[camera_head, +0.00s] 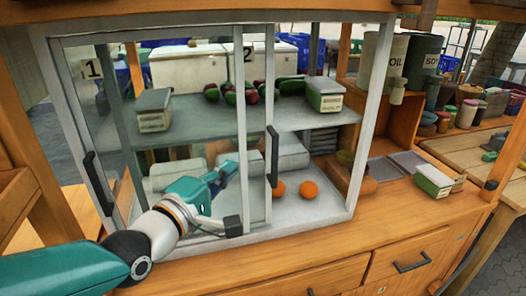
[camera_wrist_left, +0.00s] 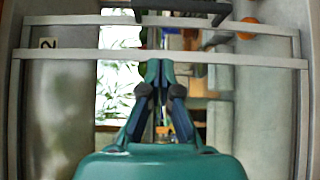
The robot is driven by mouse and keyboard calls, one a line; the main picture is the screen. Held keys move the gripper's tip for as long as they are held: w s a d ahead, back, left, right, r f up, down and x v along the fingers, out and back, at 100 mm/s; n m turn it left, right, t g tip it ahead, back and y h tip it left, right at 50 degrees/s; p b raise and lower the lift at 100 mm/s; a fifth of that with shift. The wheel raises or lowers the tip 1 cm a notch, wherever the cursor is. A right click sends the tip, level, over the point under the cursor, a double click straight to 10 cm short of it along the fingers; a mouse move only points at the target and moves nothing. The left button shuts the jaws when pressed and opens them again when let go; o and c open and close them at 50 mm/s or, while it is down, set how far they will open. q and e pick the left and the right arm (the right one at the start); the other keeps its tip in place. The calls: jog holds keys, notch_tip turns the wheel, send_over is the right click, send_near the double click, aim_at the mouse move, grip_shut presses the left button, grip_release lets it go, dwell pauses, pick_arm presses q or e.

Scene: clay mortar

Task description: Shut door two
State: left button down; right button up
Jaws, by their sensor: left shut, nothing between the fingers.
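Door two (camera_head: 268,90), a glass sliding panel in a grey frame marked "2", sits slid to the left, largely behind door one (camera_head: 241,100). Its black upright handle (camera_head: 273,157) is near the middle of the cabinet, and the opening to its right is uncovered. In the left wrist view the "2" label (camera_wrist_left: 47,43) shows at left and a dark handle (camera_wrist_left: 190,5) crosses the top. My left gripper (camera_head: 229,170) is shut and empty, in front of the glass, left of door two's handle and apart from it. My right gripper is not in view.
Door one's handle (camera_head: 98,184) is at far left. Inside are vegetables (camera_head: 240,92) on a shelf, a lidded box (camera_head: 325,96) and two oranges (camera_head: 309,189). The wooden counter in front is clear.

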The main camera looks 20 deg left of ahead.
pick_arm(q)
jog(key=w+d+p, duration=0.2)
jog(key=w+d, duration=0.2)
jog(key=w, duration=0.3)
jog(key=shift+w+d+p, duration=0.15)
jog(key=shift+d+p, duration=0.05)
jog(key=shift+p, duration=0.2)
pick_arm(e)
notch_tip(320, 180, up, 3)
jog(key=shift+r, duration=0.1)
